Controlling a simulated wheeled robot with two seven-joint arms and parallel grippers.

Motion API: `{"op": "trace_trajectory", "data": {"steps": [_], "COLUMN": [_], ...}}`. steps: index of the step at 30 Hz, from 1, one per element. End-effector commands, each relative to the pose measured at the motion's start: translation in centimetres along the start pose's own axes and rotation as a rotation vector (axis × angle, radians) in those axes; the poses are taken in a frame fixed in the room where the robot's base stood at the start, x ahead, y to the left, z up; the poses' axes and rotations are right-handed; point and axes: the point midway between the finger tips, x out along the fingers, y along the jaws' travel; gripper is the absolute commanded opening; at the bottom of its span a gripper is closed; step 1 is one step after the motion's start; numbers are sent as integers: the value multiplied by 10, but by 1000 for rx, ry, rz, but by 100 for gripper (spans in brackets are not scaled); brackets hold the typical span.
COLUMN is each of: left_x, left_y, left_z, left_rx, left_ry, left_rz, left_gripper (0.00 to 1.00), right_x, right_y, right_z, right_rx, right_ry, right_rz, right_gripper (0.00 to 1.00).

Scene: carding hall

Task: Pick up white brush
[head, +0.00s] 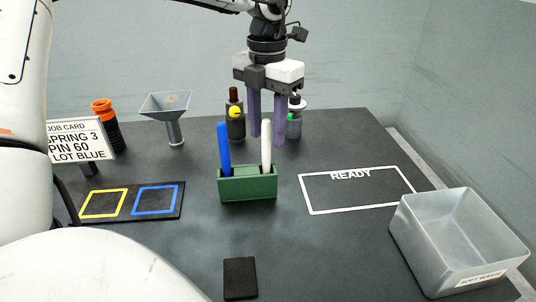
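The white brush (266,148) stands upright in the right part of a green holder (248,189) in the middle of the table, beside a blue brush (224,150). My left gripper (267,138) points straight down with its two purple fingers apart and nothing held. In the head view its fingers appear on either side of the white brush's upper end; I cannot tell whether the brush is between them or nearer the camera. The brush's lower end is hidden in the holder. My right gripper is not in view.
Two dark bottle-like items, one with a yellow mark (236,128) and one with a green mark (294,124), stand behind. A funnel (174,131), a job card (80,139), a READY outline (356,206), a grey bin (403,232) and a black block (240,278) surround the holder.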

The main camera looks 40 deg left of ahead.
Motion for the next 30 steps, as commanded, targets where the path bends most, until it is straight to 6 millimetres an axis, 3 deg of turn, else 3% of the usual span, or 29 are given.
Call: {"op": "trace_trajectory", "data": {"steps": [5, 15, 23, 30], "left_x": [13, 58, 61, 60], "left_y": [1, 2, 2, 2], "left_z": [-1, -3, -2, -2], "left_rx": [-2, -2, -2, -2], "left_ry": [2, 2, -1, -1], "left_rz": [-1, -1, -2, -1], "left_gripper": [38, 38, 38, 0], "right_x": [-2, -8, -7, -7], "right_y": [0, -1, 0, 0], "right_z": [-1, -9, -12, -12], "right_rx": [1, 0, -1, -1], "right_ry": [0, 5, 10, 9], "right_rz": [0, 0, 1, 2], "right_gripper": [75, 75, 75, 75]}}
